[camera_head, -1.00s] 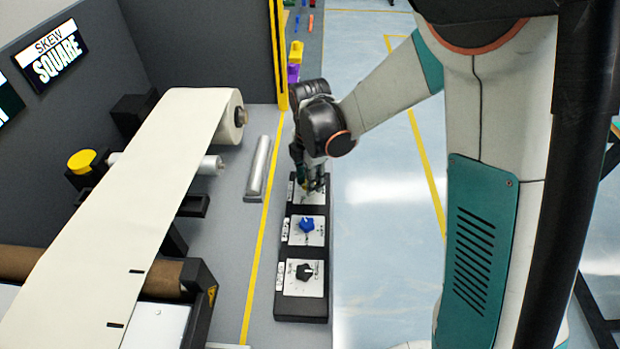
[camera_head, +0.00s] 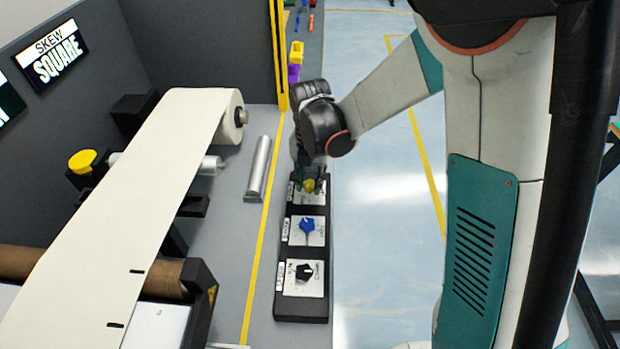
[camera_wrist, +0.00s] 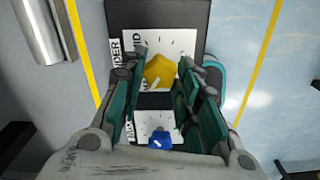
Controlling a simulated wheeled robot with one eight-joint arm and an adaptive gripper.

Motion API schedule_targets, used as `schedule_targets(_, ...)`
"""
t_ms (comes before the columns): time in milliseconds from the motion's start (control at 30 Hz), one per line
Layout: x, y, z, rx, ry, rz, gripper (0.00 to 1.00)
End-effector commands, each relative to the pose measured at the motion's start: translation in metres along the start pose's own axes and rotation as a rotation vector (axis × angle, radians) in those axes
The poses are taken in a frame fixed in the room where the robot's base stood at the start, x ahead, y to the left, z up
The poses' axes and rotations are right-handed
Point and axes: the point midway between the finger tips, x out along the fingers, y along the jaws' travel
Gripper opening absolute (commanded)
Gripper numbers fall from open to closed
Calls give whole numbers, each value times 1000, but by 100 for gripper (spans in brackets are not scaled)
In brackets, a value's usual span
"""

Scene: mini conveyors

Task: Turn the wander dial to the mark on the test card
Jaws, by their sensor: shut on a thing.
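The yellow dial (camera_head: 309,186) sits at the far end of a black control box, on a white plate with tick marks. In the wrist view the yellow dial (camera_wrist: 159,71) has a pale pointer line towards its lower left, and the label beside it reads in part "NDER". My gripper (camera_head: 308,182) reaches down over it from above. In the wrist view my gripper (camera_wrist: 160,62) has a green finger on each side of the dial and is shut on it. Parts of the label and plate are hidden by the fingers. I cannot make out a test card.
A blue dial (camera_head: 307,226) and a black dial (camera_head: 304,271) sit nearer on the same black box (camera_head: 301,309). A cream web (camera_head: 130,205) with black marks runs at the left. A "SKEW SQUARE" screen (camera_head: 50,56) hangs on the wall. Floor right of the box is clear.

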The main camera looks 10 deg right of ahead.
Motion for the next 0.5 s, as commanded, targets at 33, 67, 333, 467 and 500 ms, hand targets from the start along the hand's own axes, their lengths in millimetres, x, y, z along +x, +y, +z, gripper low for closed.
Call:
schedule_targets(33,0,0,0,-11,0,1,6)
schedule_targets(67,0,0,0,-15,0,1,6)
schedule_targets(333,0,0,0,-32,0,1,6)
schedule_targets(467,0,0,0,-32,0,1,6)
schedule_targets(500,0,0,0,-31,0,1,6)
